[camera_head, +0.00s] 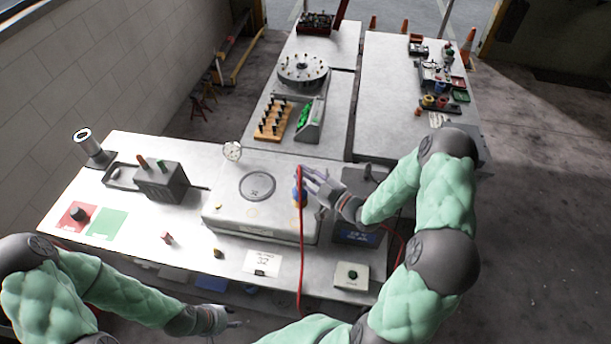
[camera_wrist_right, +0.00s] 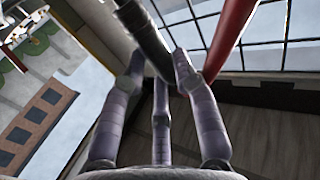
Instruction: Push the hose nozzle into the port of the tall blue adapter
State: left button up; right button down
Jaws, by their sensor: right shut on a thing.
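The tall blue adapter (camera_head: 298,197) stands upright on the right part of the pale box (camera_head: 225,212). My right gripper (camera_head: 306,180) is at the adapter's upper end, shut on the hose nozzle. In the right wrist view a dark nozzle shaft (camera_wrist_right: 146,35) passes between the purple-grey fingers (camera_wrist_right: 160,78), with the red hose (camera_wrist_right: 232,35) beside it. The hose (camera_head: 301,250) also hangs past the box front in the head view. The nozzle tip and the port are hidden, so I cannot tell whether they touch. My left gripper (camera_head: 225,322) is low, in front of the table, away from the adapter.
A dark device with a blue screen (camera_head: 355,236) stands right of the box. A round disc (camera_head: 257,186) lies on the box top. A grey holder (camera_head: 160,182) and red and green mats (camera_head: 107,222) are at left. The front-left tabletop has free room.

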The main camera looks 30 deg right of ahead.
jog(key=shift+f+b, duration=0.35)
dwell(0.3)
jog(key=c, duration=0.9)
grip_release()
jog(key=v, duration=1.2)
